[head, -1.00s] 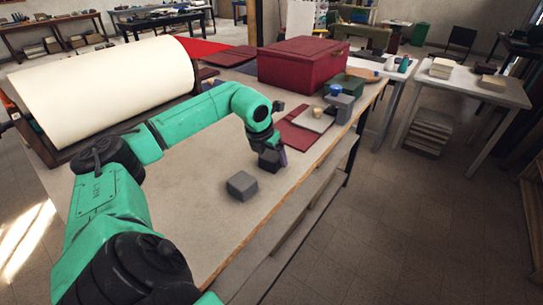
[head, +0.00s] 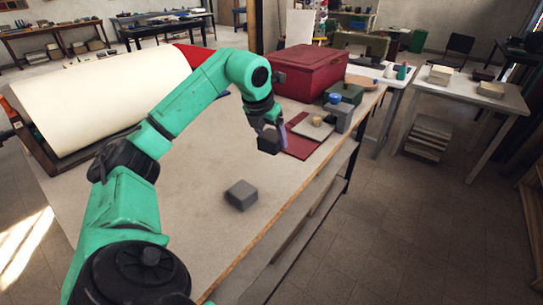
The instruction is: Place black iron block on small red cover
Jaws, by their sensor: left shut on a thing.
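The black iron block (head: 267,144) is a small dark block held in my left gripper (head: 275,138). The gripper is shut on it and appears to hold it above the table, in front of the small red cover. The gripper and block hide part of the cover's left side. My right gripper is not in view.
A grey block (head: 241,195) sits on the table (head: 200,225) nearer me. A pale plate with a small cup (head: 317,121) overlaps the cover's far side. A grey block with a blue item (head: 338,113), a red box (head: 308,72) and a large paper roll (head: 105,95) stand around.

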